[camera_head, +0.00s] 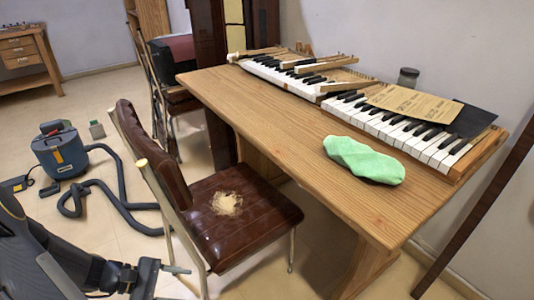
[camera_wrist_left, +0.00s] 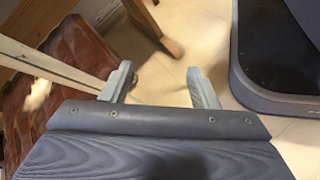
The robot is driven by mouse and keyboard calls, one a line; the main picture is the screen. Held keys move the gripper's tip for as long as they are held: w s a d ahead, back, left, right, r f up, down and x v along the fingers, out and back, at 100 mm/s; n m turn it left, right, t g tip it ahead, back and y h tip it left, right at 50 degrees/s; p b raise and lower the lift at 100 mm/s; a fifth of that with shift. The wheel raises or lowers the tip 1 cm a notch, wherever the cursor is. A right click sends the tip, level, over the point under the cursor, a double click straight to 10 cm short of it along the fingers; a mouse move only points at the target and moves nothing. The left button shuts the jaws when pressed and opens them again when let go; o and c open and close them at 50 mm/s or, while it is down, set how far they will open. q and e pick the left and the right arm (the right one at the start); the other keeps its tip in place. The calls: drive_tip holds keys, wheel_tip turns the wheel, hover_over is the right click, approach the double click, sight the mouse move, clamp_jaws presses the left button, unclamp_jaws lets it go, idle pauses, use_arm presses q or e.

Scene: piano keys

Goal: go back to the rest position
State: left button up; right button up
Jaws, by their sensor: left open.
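My left gripper (camera_head: 178,283) is low at the bottom left of the head view, beside the brown chair and above the tiled floor. In the left wrist view its two pale fingers (camera_wrist_left: 158,74) stand apart with only floor between them. It is open and holds nothing. My right gripper is in neither view. The piano keyboard (camera_head: 430,153) lies along the back of the wooden table (camera_head: 262,118), far from my left gripper.
The brown chair (camera_head: 252,226), with a straw-coloured patch on its seat, also shows at the left of the wrist view (camera_wrist_left: 82,62). A vacuum cleaner (camera_head: 60,152) and hose lie on the floor behind my arm. A green cloth (camera_head: 365,160) and brown sheet (camera_head: 413,103) lie on the table and keys.

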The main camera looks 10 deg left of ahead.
use_arm(q)
drive_tip(key=s+d+r+m+y, duration=0.4)
drive_tip(key=d+r+m, duration=0.2)
drive_tip(key=r+m, duration=0.2)
drive_tip(key=s+d+r+m+y, duration=0.3)
drive_tip(key=s+d+r+m, duration=0.15)
drive_tip(key=r+m, duration=0.3)
wheel_tip(320, 180, up, 31)
drive_tip(key=p, duration=3)
drive_tip(key=shift+w+d+f+t, duration=0.2)
drive_tip(key=shift+w+d+t, duration=0.15)
drive_tip(key=shift+w, duration=0.1)
drive_tip(key=shift+r+p, duration=0.3)
drive_tip(key=shift+r, duration=0.05)
drive_tip(key=shift+c, duration=0.8)
drive_tip(key=shift+f, duration=0.1)
